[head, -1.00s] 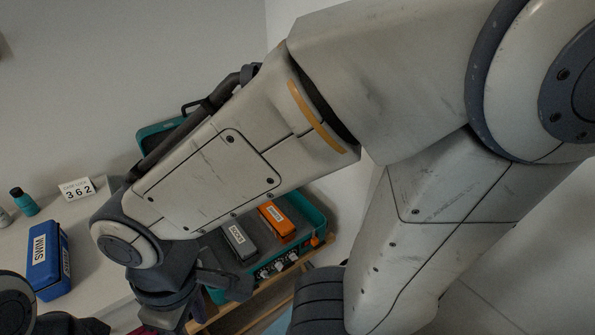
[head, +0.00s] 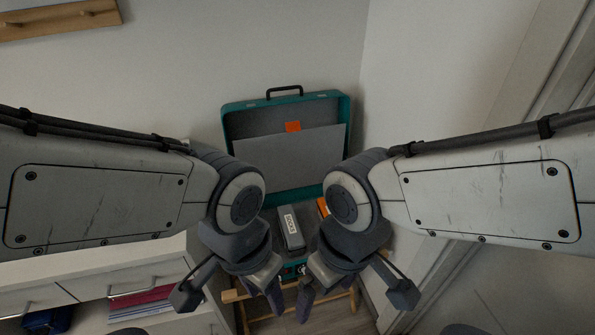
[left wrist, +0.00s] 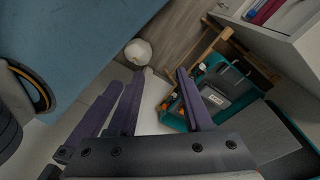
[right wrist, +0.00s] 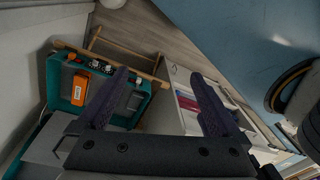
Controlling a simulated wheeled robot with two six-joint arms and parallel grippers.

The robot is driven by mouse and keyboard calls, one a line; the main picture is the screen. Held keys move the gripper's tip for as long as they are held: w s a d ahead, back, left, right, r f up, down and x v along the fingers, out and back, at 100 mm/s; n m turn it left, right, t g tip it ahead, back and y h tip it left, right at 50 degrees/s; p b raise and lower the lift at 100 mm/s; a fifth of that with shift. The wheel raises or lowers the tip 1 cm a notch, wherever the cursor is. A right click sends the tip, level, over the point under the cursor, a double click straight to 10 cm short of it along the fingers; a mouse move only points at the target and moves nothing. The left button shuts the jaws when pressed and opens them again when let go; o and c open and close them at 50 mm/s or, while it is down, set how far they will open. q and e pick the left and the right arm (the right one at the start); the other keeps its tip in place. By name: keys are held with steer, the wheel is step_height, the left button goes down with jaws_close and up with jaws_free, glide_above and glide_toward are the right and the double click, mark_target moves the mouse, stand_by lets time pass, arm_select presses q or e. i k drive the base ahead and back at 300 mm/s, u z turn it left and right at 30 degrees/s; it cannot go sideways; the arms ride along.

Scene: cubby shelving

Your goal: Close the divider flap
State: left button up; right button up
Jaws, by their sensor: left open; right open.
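The divider flap (head: 305,158) is a flat grey panel with an orange tab (head: 292,126) at its top edge. It stands up against the inside of the raised lid of a teal suitcase (head: 228,120). My left gripper (head: 262,288) and my right gripper (head: 314,290) are side by side in front of the case, open and empty, apart from the flap. My arms hide parts of the case. The open case also shows in the left wrist view (left wrist: 172,121) and in the right wrist view (right wrist: 54,85).
In the case base lie a grey labelled box (head: 291,226) and an orange box (head: 322,206). The case rests on a wooden stand (head: 335,296). A white drawer unit (head: 110,282) stands at the left; a wall rises close on the right.

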mark_target(296, 157)
steer(key=z, duration=0.55)
steer(key=k, duration=1.3)
steer(key=u, duration=0.1)
steer(key=i, duration=0.55)
steer(key=u, duration=0.55)
steer(key=i, duration=1.05)
steer(key=z, duration=0.75)
